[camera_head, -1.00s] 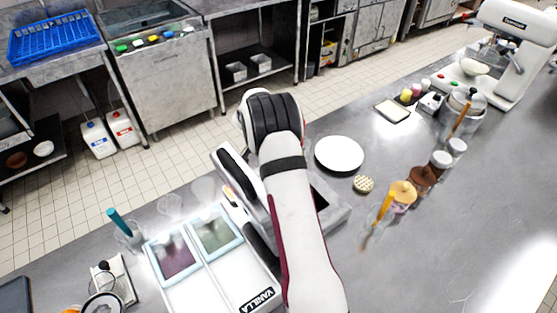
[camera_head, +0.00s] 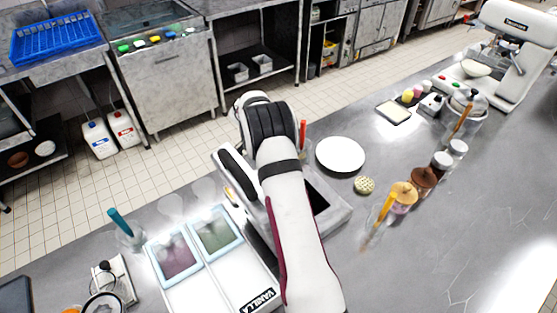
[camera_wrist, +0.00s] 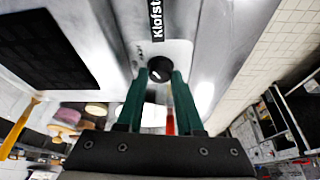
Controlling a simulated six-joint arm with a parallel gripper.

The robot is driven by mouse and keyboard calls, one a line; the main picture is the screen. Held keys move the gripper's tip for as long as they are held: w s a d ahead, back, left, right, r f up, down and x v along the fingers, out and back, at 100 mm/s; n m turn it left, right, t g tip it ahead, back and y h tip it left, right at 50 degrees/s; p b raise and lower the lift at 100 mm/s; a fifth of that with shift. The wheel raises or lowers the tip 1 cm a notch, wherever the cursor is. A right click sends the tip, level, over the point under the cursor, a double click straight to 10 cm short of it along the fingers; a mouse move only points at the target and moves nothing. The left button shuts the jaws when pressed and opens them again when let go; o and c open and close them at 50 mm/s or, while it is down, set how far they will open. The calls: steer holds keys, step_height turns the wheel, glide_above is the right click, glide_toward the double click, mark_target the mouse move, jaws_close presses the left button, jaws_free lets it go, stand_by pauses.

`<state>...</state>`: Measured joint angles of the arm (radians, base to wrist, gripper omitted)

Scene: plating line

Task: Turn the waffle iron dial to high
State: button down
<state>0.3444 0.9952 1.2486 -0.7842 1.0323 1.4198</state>
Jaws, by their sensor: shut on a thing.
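The waffle iron (camera_head: 335,217) is a grey metal box with a dark inside, on the counter behind my arm in the head view. My arm covers much of it. In the wrist view its black round dial (camera_wrist: 160,68) sits on a pale plate below the "Klofst…" label. A small pale mark shows on the dial, but its setting is too small to read. My gripper (camera_wrist: 160,78) has its two green fingers on either side of the dial, shut on it. The dial and fingertips are hidden in the head view.
A white plate (camera_head: 340,154) and a small round waffle-patterned piece (camera_head: 364,185) lie right of the iron. Several jars and cups stand farther right. Two framed tubs (camera_head: 215,233) stand at the left, by the "VANILLA" label.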

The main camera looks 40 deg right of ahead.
steer(key=c, duration=0.6)
jaws_free()
steer(key=shift+o, duration=0.2)
steer(key=v, duration=1.5)
steer(key=shift+r, duration=0.4)
